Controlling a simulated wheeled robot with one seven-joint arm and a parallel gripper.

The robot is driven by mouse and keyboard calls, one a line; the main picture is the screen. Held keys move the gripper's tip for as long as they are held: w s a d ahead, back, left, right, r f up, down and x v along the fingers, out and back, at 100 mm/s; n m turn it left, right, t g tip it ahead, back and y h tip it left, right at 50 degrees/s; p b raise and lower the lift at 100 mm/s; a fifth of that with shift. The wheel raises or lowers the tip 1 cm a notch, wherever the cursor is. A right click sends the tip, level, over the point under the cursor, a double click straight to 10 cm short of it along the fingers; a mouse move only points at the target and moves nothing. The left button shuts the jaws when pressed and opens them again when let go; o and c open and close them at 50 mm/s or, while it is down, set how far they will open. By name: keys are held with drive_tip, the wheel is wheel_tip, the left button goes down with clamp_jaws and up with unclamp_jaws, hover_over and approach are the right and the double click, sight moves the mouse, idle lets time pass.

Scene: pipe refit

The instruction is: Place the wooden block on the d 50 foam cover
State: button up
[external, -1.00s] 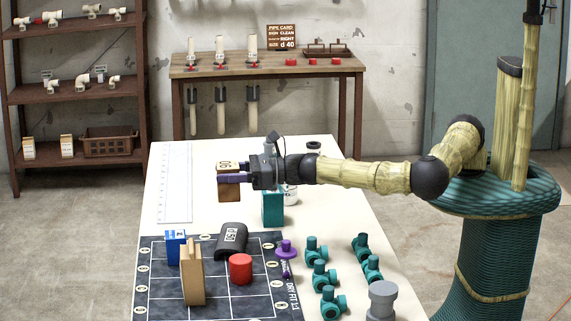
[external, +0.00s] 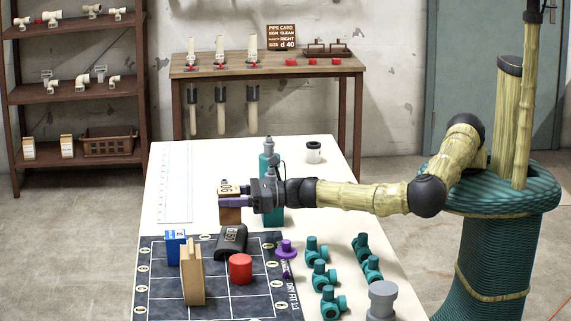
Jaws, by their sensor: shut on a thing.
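My gripper (external: 233,200) has purple fingers and is shut on the wooden block (external: 230,216), which has a dark marking on its top. The dark foam cover (external: 238,241) with a pale label lies on the gridded mat, just below the block in the picture. The label looks like d 50, turned round. The block's lower edge appears close to the cover's far edge. I cannot tell whether it touches the cover or is above or behind it.
On the mat (external: 212,305) stand a blue box (external: 175,248), a tall wooden board (external: 192,275) and a red cylinder (external: 240,268). A purple part (external: 287,249) and several teal fittings (external: 319,277) are to the right. A teal bottle (external: 268,162) stands behind my gripper.

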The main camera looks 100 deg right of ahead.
sight(230, 211)
drive_tip(key=shift+f, duration=1.85)
drive_tip(key=shift+f, duration=0.15)
drive_tip(key=o, duration=1.1)
drive_tip(key=shift+c, duration=0.2)
drive_tip(key=s+b, duration=0.1)
drive_tip(key=s, duration=1.1)
